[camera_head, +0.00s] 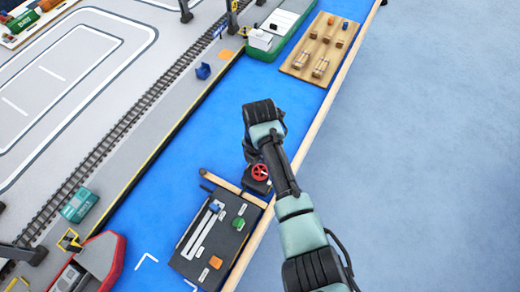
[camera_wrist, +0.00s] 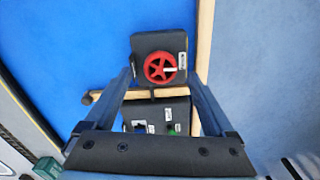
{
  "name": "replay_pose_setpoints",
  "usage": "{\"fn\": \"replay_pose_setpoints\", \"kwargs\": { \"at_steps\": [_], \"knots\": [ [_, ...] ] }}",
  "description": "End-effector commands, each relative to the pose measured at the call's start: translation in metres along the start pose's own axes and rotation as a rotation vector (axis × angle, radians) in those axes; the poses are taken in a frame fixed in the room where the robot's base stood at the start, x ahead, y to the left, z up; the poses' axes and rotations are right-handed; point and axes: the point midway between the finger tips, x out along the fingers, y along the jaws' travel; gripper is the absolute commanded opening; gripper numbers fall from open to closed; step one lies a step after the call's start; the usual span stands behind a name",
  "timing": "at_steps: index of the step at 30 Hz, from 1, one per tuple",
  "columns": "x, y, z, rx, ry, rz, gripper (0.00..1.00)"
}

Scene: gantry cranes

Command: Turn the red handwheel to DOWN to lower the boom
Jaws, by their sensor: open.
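The red handwheel (camera_head: 260,172) is mounted on a small dark box at the edge of the blue area, beside my arm. In the wrist view the handwheel (camera_wrist: 158,68) faces the camera on its dark box (camera_wrist: 146,42). A white mark on the wheel points right, towards a small white label (camera_wrist: 182,61) too small to read. My gripper (camera_wrist: 161,78) is open, its two fingers on either side of the box in the picture, with nothing visible between them touching the wheel. I cannot tell how far the fingertips are from it. The boom cannot be made out.
A dark control panel (camera_head: 190,258) with sliders, a green knob (camera_head: 238,224) and labels lies just below the handwheel. A wooden rail (camera_head: 320,115) runs along the blue area. A wooden raft (camera_head: 303,62), a green-white ship (camera_head: 275,30) and a red-hulled ship (camera_head: 103,258) stand around.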

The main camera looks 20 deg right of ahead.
Motion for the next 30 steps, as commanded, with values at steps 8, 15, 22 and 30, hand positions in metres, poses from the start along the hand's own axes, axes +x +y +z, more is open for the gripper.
{"fn": "replay_pose_setpoints", "kwargs": {
  "at_steps": [8,15,22,30],
  "knots": [
    [-0.063,0.001,0.001,0.001,-0.003,0.004,0.89],
    [-0.097,0.0,0.001,0.0,-0.002,0.002,0.89],
    [-0.104,0.0,0.0,0.0,0.0,-0.001,0.89],
    [-0.108,0.006,0.0,0.015,-0.014,0.02,0.89]
  ]
}}
